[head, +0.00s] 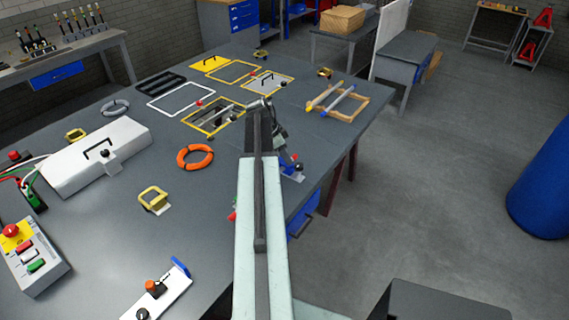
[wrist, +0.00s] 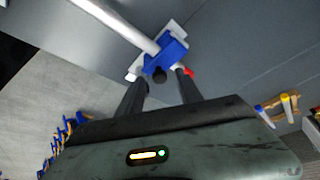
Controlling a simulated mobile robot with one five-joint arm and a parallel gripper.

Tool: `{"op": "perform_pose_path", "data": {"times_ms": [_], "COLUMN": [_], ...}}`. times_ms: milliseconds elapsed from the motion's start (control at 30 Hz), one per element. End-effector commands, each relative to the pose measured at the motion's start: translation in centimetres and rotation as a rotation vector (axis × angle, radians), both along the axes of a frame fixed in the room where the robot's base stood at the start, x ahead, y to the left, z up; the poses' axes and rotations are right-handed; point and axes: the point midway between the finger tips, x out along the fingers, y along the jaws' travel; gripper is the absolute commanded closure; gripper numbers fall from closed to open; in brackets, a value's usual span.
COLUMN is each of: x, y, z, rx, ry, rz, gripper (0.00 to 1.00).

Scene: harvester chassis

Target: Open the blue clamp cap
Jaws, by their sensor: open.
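The blue clamp cap (wrist: 170,48) shows in the wrist view as a blue block across a white rod (wrist: 118,22), with a white base plate behind it. A black knob (wrist: 160,76) faces me, and a small red part (wrist: 189,72) sits to its right. My gripper (wrist: 157,80) is open, its two dark fingers on either side of the black knob. I cannot tell whether they touch anything. In the head view my gripper (head: 281,142) hangs at the bench's right edge, just above the partly hidden blue clamp (head: 287,163).
The grey bench (head: 130,200) carries an orange ring (head: 195,157), a white lidded box (head: 97,155), a yellow handle (head: 154,199), a control box (head: 30,255) and a white plate with a blue end (head: 160,292). Open floor lies right, with a blue cylinder (head: 540,190).

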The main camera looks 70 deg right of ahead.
Motion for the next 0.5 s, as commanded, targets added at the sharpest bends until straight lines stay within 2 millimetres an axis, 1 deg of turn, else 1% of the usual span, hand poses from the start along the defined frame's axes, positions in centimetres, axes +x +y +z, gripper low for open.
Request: {"op": "perform_pose_path", "data": {"times_ms": [33,233,267,300,400,500], "x": [-0.07,-0.04,-0.04,-0.03,-0.01,0.02], "y": [-0.07,-0.06,-0.06,-0.06,-0.05,-0.05], "z": [-0.41,-0.14,-0.14,-0.14,-0.14,-0.14], "rx": [0.0,0.0,0.0,0.0,0.0,0.0], "ry": [0.0,0.0,0.0,0.0,0.0,0.0], "rz": [0.0,0.001,0.001,0.001,0.001,0.001], "gripper": [0.57,0.57,0.63,0.74,1.0,1.0]}}
